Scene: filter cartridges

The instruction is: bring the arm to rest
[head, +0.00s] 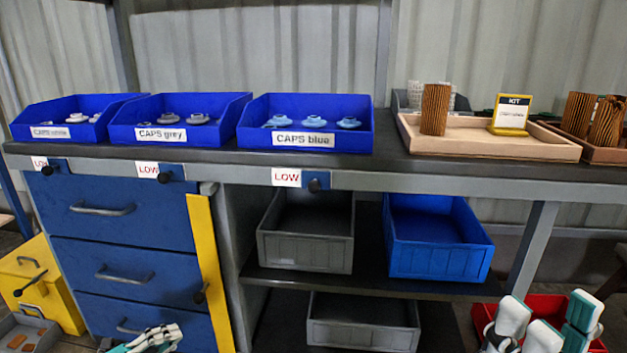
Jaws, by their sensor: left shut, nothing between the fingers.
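My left gripper (155,338) shows at the bottom edge on the left, in front of the blue drawer unit (125,250). It is shut and empty, apart from the drawer handles as far as I can see. My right gripper (503,330) is low at the bottom right, among white and dark teal parts of my arm in front of a red bin (545,304). The bottom edge cuts it off, and I cannot see its fingers clearly. Both arms are below the bench top (390,165).
Blue bins of white caps (75,120), grey caps (180,121) and blue caps (305,125) stand on the bench. A wooden tray (490,145) holds a brown pleated cartridge (435,109) and a KIT card (511,114). Grey (305,252) and blue (440,262) bins fill the shelf below.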

